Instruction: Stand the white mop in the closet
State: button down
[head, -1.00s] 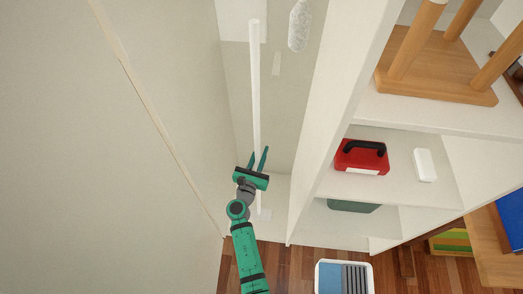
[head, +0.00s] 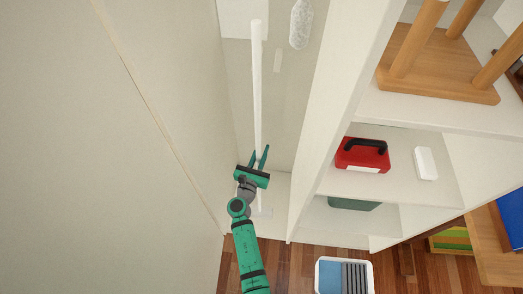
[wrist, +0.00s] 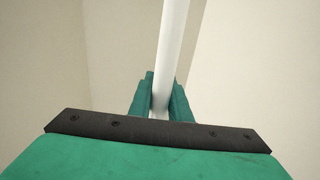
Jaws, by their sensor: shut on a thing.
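The white mop (head: 257,85) stands inside the tall, narrow closet compartment (head: 283,120), its long handle running up along the back. Its lower end shows faintly near the compartment floor, partly hidden by my arm. My green gripper (head: 260,160) is inside the compartment, around the handle's lower part. In the wrist view, the mop handle (wrist: 173,50) passes between the two fingers of my gripper (wrist: 160,95), which are shut on it.
A grey-white fluffy duster-like item (head: 300,24) hangs at the compartment's upper back. To the right are shelves with a red toolbox (head: 362,155), a white box (head: 425,163) and a wooden stool (head: 440,70). A white bin (head: 343,276) stands on the wood floor (head: 300,262).

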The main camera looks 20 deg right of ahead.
jog(key=shift+f, duration=0.15)
jog(key=c, duration=1.6)
grip_release()
jog(key=shift+o, duration=0.2)
jog(key=shift+f, duration=0.15)
jog(key=v, duration=1)
jog(key=shift+s+a, duration=0.2)
jog(key=shift+s, duration=0.15)
